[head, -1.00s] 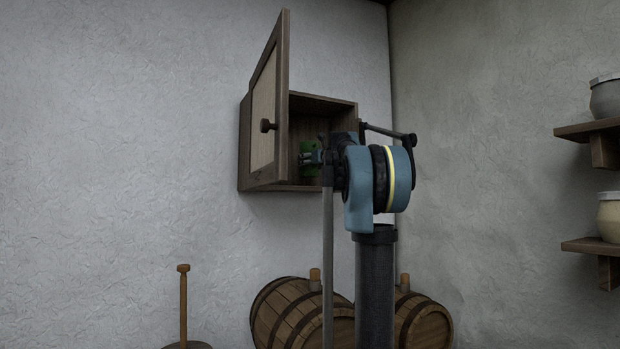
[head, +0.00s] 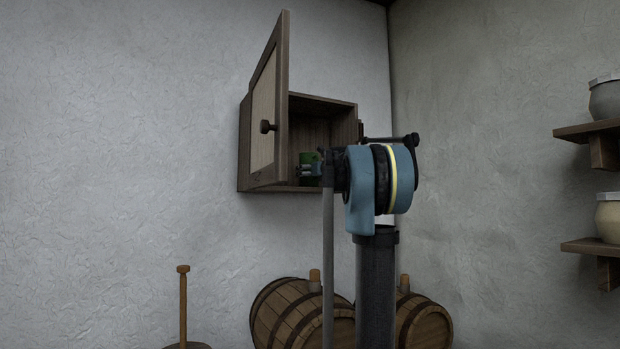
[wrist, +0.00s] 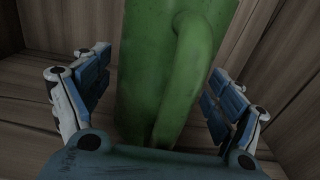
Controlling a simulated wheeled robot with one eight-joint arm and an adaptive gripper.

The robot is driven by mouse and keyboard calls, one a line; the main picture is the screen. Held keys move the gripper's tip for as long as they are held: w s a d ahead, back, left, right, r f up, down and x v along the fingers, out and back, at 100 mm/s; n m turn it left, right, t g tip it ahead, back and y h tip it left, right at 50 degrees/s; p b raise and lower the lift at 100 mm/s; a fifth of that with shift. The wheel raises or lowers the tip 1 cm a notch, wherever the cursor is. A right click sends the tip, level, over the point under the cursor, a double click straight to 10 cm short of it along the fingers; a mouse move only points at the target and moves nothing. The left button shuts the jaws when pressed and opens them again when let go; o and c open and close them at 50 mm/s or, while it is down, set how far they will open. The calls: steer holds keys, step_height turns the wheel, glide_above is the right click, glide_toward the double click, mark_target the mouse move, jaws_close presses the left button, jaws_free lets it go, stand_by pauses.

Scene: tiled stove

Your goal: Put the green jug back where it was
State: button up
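The green jug (head: 306,160) is inside the wooden wall cabinet (head: 325,103), low and close to its floor. In the wrist view the jug (wrist: 147,60) fills the middle, with its handle toward me. My gripper (wrist: 160,95) has one finger on each side of the jug. A gap shows between the left finger and the jug, so the gripper looks open around it. In the head view my gripper (head: 313,168) is partly hidden by my arm. The jug's base is hidden, so I cannot tell if it touches the cabinet floor.
The cabinet door (head: 268,110) stands open on the left, its knob toward the room. Barrels (head: 300,318) lie below. Wall shelves (head: 598,130) with pots are at the far right. Inside the cabinet, wooden walls (wrist: 60,25) are close around the jug.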

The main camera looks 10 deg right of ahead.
stand_by(0.3)
steer(key=v, duration=1.2)
steer(key=shift+r, duration=0.15)
steer(key=s+a+f+n+g, duration=0.35)
steer(key=s+f+n, duration=0.25)
steer(key=f, duration=0.4)
steer(key=s+a+f+n+g+y, duration=0.1)
steer(key=s+a+f+n+g, duration=0.1)
steer(key=s+a+f+n, duration=0.6)
steer(key=s+a+f+n+g, duration=0.1)
steer(key=s+f+n+g, duration=0.3)
steer(key=f, duration=0.9)
steer(key=s+d+f+n+g+h, duration=0.1)
steer(key=s+d+f+n+h, duration=0.1)
steer(key=s+f+n, duration=0.3)
steer(key=s+d+f+n+g+h, duration=0.2)
steer(key=s+d+f+n, duration=0.2)
steer(key=s+f, duration=0.9)
steer(key=s+d+f+n+g+h, duration=0.2)
steer(key=s+f+n, duration=0.3)
steer(key=s+f, duration=0.4)
step_height(320, 180, down, 6)
steer(key=shift+d+f+n+h, duration=0.2)
steer(key=shift+d+n+h, duration=0.1)
steer(key=shift+d, duration=0.15)
steer(key=shift+g, duration=0.25)
